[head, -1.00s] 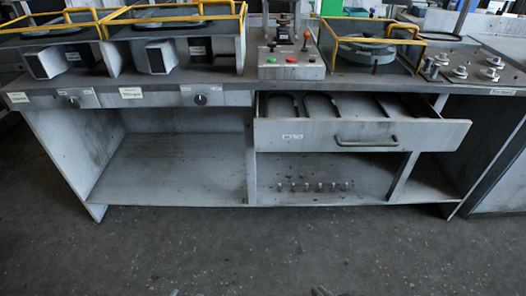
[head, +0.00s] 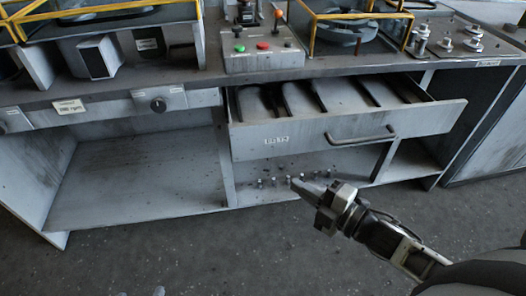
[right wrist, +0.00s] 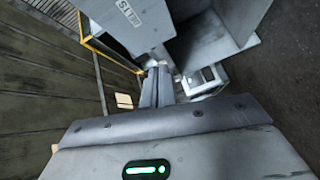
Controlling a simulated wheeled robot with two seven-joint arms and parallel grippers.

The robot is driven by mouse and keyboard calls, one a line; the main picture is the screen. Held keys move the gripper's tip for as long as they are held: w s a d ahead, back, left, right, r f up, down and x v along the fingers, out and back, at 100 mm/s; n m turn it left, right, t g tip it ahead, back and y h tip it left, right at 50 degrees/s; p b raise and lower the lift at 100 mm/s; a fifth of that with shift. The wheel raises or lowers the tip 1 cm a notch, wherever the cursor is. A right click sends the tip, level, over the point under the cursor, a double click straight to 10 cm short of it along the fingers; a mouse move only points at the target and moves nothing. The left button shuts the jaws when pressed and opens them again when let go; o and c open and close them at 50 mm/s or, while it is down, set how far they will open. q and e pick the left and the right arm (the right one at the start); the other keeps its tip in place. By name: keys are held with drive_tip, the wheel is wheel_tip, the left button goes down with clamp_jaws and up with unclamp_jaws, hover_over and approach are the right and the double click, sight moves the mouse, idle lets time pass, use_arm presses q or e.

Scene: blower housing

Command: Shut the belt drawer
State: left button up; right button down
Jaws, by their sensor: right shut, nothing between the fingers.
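The belt drawer (head: 345,133) is pulled out from under the right part of the workbench. Its grey front carries a label and a bar handle (head: 362,135). Dark belts (head: 290,97) lie inside it. My right gripper (head: 298,184) is shut and empty, below and in front of the drawer front, left of the handle and apart from it in the picture. In the right wrist view its fingers (right wrist: 158,72) are together, and a grey panel with lettering (right wrist: 128,20) shows at the top. Of my left gripper (head: 155,292), only what seem to be small tips show at the bottom edge.
The workbench top (head: 270,78) carries a button box (head: 262,48) and yellow-framed fixtures (head: 350,25). Several small pegs (head: 275,181) stand on the lower shelf below the drawer. The left lower bay (head: 140,180) is empty. The floor in front is clear.

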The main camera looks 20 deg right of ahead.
drive_tip(key=n+y, duration=0.1)
drive_tip(key=n, duration=0.2)
drive_tip(key=n+y, duration=0.1)
approach(252, 145)
drive_tip(key=shift+g, duration=0.3)
drive_tip(key=x, duration=0.5)
drive_tip(key=shift+a+r, duration=0.3)
drive_tip(key=shift+a, duration=0.15)
drive_tip(key=shift+w+d, duration=0.1)
drive_tip(key=shift+w, duration=0.35)
drive_tip(key=shift+d, duration=0.1)
